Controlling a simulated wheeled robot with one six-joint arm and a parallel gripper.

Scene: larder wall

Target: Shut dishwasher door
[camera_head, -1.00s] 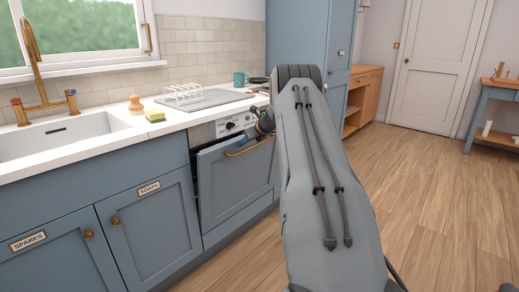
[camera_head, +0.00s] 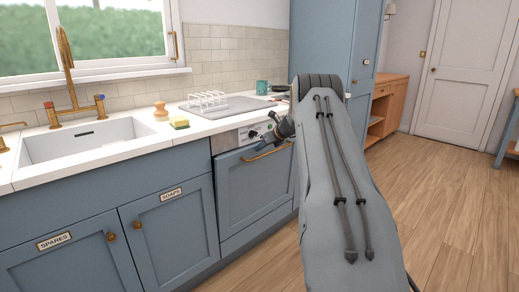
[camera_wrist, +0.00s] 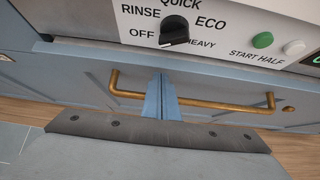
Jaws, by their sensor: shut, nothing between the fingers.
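The dishwasher door (camera_head: 255,190) is a blue panel with a brass bar handle (camera_head: 267,152), below a pale control panel (camera_head: 243,137). It stands upright and looks flush or nearly flush with the cabinets; I cannot tell whether a small gap is left. In the wrist view the door (camera_wrist: 75,80) and its handle (camera_wrist: 215,104) lie just beneath the control panel with its dial (camera_wrist: 174,32). My gripper (camera_wrist: 160,80) is shut and empty, its fingertips at the door's upper part by the handle. It also shows at the handle in the head view (camera_head: 262,146).
The worktop above holds a dish rack (camera_head: 207,100), a grey mat (camera_head: 240,106), a sponge (camera_head: 179,122) and a teal mug (camera_head: 262,87). The sink (camera_head: 85,138) is at the left. Open wooden floor (camera_head: 450,210) lies to the right.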

